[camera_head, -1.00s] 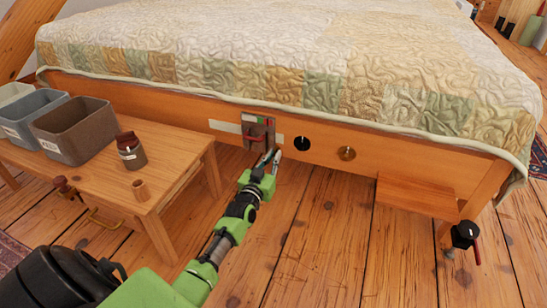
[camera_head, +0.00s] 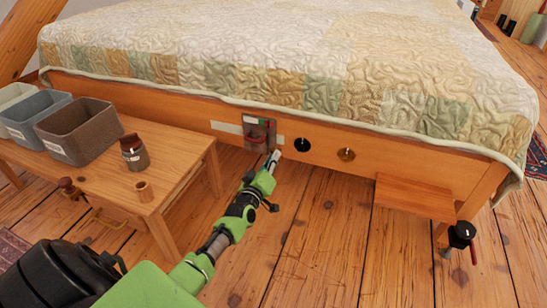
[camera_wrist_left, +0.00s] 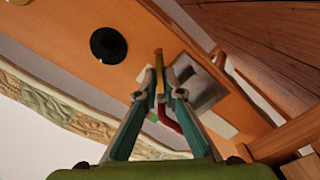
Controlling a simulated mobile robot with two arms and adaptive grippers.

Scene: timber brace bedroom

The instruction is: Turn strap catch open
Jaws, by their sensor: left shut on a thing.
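The strap catch (camera_head: 255,134) is a small grey unit with red and green parts on the bed's wooden front rail. In the left wrist view its grey body (camera_wrist_left: 208,92) lies just right of the fingers. A narrow yellow-brown piece (camera_wrist_left: 158,60) shows at the fingertips, and a red part (camera_wrist_left: 172,122) shows behind and between the fingers. My left gripper (camera_head: 275,156) is at the catch's lower right side; in the wrist view its fingers (camera_wrist_left: 159,92) are shut on the narrow piece of the catch, which they partly hide. My right gripper is not in view.
A black round fitting (camera_head: 302,145) and a brass knob (camera_head: 346,155) are on the rail. The floor in front is clear.

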